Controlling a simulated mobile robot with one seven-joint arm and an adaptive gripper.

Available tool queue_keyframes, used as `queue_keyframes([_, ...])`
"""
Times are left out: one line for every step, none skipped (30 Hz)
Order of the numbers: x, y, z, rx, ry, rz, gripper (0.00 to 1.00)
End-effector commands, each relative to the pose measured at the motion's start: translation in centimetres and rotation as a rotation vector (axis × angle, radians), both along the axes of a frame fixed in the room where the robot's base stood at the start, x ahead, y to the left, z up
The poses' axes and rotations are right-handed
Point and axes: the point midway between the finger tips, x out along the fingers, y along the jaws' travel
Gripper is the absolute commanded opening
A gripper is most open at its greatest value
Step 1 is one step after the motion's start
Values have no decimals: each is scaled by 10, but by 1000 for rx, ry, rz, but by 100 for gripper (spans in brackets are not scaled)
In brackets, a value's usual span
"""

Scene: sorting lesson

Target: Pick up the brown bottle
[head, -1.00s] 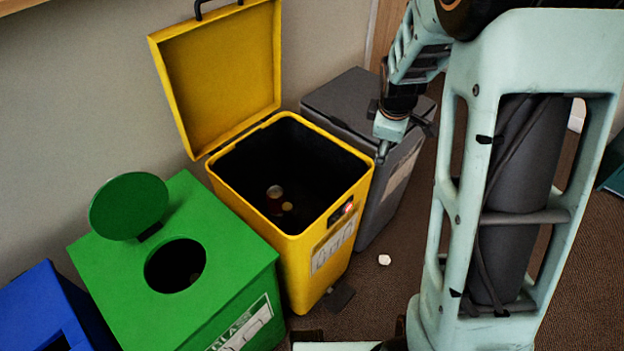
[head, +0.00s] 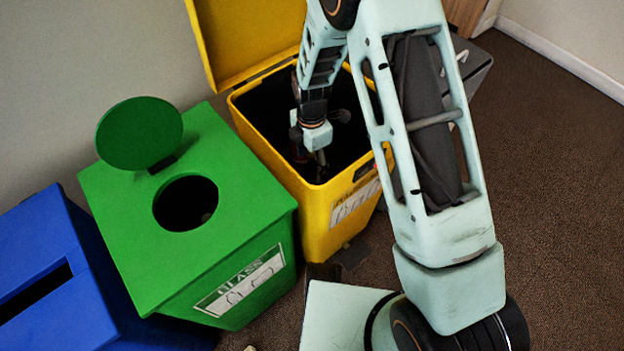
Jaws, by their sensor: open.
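My gripper (head: 320,160) is over the opening of the yellow bin (head: 335,205), pointing down into it. It looks empty and is open, though its fingers are small and dark against the bin's inside. I cannot make out a brown bottle for certain. The inside of the yellow bin is very dark, and my arm covers much of its opening. A faint reddish-brown shape (head: 298,152) shows in the bin just left of the gripper; I cannot tell what it is.
The yellow bin's lid (head: 245,35) stands open behind. The green glass bin (head: 240,215), with its round lid (head: 139,133) raised, is left of it. A blue bin (head: 85,320) with a slot is farther left. A grey bin (head: 474,68) is partly hidden behind my arm. The floor at right is clear.

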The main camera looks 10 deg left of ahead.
Motion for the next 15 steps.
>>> queue_keyframes([0,0,-7,-1,-1,0,63])
queue_keyframes([0,0,-10,-1,-1,0,63])
queue_keyframes([0,0,-14,-1,-1,1,63])
queue_keyframes([0,0,-17,-1,-1,1,63])
queue_keyframes([0,-1,-21,-1,-1,1,63])
queue_keyframes([-1,-2,-28,-2,-1,0,63])
queue_keyframes([-1,-2,-34,-1,0,0,63])
queue_keyframes([-1,-2,-39,-1,0,0,63])
queue_keyframes([-1,-3,-45,-2,-1,0,63])
queue_keyframes([-1,-3,-48,-1,-1,-1,63])
queue_keyframes([-1,-3,-52,-1,-1,0,63])
queue_keyframes([-1,-3,-55,-1,-1,0,63])
queue_keyframes([-1,-3,-58,-1,-1,0,63])
queue_keyframes([-1,-3,-59,-1,-1,-1,63])
queue_keyframes([0,-3,-60,0,-1,-1,63])
